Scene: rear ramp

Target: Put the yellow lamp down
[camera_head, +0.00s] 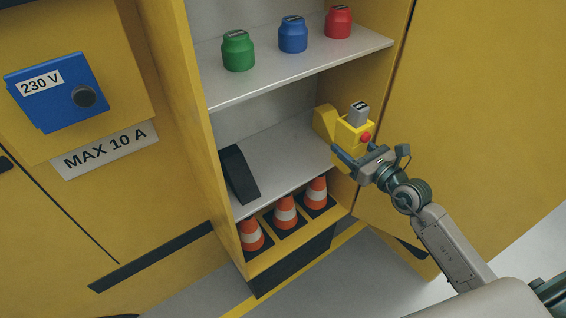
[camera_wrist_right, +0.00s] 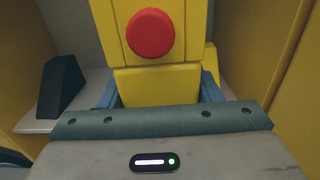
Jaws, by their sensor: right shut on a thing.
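The yellow lamp (camera_head: 349,133) has a grey top piece and a red button. My right gripper (camera_head: 354,166) is shut on its lower part, at the right side of the open cabinet's middle shelf (camera_head: 285,153). In the right wrist view the lamp (camera_wrist_right: 188,86) stands upright between the blue fingers (camera_wrist_right: 160,90), its red button facing the camera. Whether the lamp's base touches the shelf is hidden by the gripper. My left gripper is not in view.
A black wedge (camera_head: 239,174) stands at the left of the middle shelf. Green, blue and red jars stand on the upper shelf (camera_head: 300,69). Several orange cones (camera_head: 285,213) stand in the compartment below. The middle shelf is bare between wedge and lamp.

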